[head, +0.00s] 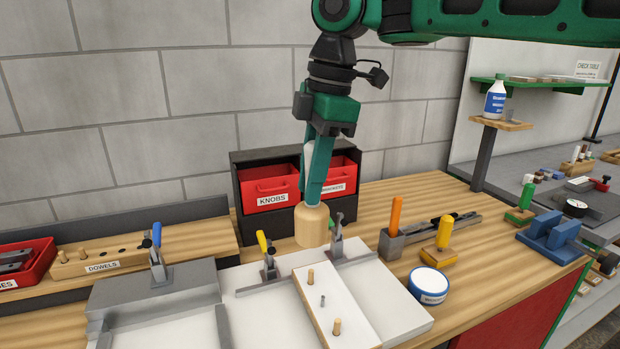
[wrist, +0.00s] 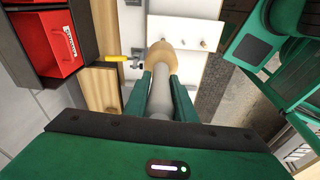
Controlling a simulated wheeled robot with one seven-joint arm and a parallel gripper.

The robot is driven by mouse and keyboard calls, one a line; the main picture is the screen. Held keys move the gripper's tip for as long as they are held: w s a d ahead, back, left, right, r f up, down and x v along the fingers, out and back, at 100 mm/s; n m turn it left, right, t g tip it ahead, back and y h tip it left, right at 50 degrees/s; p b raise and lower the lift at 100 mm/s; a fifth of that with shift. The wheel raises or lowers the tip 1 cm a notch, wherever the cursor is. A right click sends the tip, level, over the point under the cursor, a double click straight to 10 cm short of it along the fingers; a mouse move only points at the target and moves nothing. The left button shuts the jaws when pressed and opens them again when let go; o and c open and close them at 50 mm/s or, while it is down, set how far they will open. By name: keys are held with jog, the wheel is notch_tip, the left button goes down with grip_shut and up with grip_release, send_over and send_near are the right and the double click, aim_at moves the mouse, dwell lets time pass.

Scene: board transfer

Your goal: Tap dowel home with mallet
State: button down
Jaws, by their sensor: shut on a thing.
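My gripper (head: 317,185) is shut on the mallet's pale handle (wrist: 158,100). The mallet's wooden head (head: 312,224) hangs below the fingers, and it also shows in the wrist view (wrist: 162,56). It is behind and above the white board (head: 328,312). Two wooden dowels stand up from this board, one near its far end (head: 310,276) and one near its front (head: 337,327). A small grey pin (head: 322,300) stands between them. The head looks apart from the dowels. In the wrist view, the mallet hides part of the board.
Toggle clamps with a yellow handle (head: 263,243) and a blue handle (head: 156,236) stand along the fixture. Behind the mallet is a dark rack with red bins (head: 271,188). A white-lidded tub (head: 429,284) and an orange-handled tool (head: 396,214) stand to the right.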

aim_at(313, 207)
jog(key=shift+d, duration=0.15)
jog(key=shift+w+f, duration=0.15)
jog(key=shift+f, duration=2.7)
jog(key=shift+f, duration=1.45)
jog(key=shift+r, duration=1.15)
jog(key=shift+f, duration=0.1)
jog(key=shift+f, duration=1.3)
